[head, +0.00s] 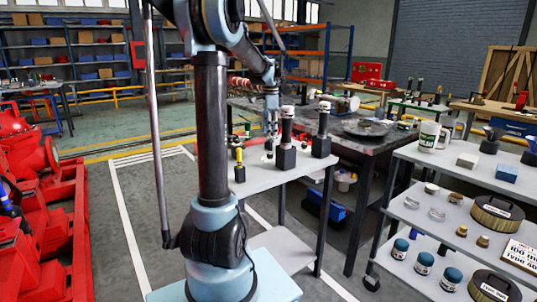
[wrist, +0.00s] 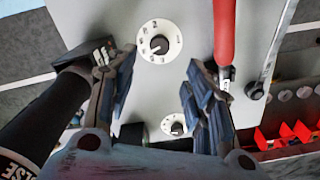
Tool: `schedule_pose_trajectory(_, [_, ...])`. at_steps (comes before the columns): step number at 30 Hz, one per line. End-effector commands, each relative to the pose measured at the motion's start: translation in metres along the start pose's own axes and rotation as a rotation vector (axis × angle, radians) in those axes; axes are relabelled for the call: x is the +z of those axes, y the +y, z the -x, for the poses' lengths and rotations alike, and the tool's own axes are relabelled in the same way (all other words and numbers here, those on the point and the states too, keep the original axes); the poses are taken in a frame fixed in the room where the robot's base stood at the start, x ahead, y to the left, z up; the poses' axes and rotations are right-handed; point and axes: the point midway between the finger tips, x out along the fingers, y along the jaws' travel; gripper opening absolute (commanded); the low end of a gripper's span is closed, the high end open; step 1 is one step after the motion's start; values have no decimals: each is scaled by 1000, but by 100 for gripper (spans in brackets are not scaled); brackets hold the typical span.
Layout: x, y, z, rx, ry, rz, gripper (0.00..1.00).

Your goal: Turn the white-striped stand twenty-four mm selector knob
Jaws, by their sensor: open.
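Two round white dials with dark knobs and printed marks show in the wrist view on a pale grey surface. The larger dial's knob (wrist: 159,44) is at the upper middle, beyond my fingers. The smaller dial's knob (wrist: 176,127) is lower, between my fingers in the picture. I cannot tell which is the twenty-four mm one, and no white stripe is clear. My gripper (wrist: 160,84) is open and empty, its fingers either side of the view's middle. In the head view my gripper (head: 271,132) hangs over the small grey table (head: 285,180); the dials are too small to tell there.
A dark, white-lettered cylinder (wrist: 45,112) lies close by my left finger. A red handle (wrist: 224,32) and a metal wrench (wrist: 272,50) are at right. In the head view, black-based posts (head: 287,140) stand beside my gripper. A shelf trolley (head: 400,205) is at right.

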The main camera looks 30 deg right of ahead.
Motion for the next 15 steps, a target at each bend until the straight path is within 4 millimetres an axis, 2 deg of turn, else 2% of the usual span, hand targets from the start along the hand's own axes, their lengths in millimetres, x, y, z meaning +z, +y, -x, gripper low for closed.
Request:
schedule_pose_trajectory(6, [0,0,-39,0,0,1,47])
schedule_pose_trajectory(15, [0,0,-86,0,0,1,47])
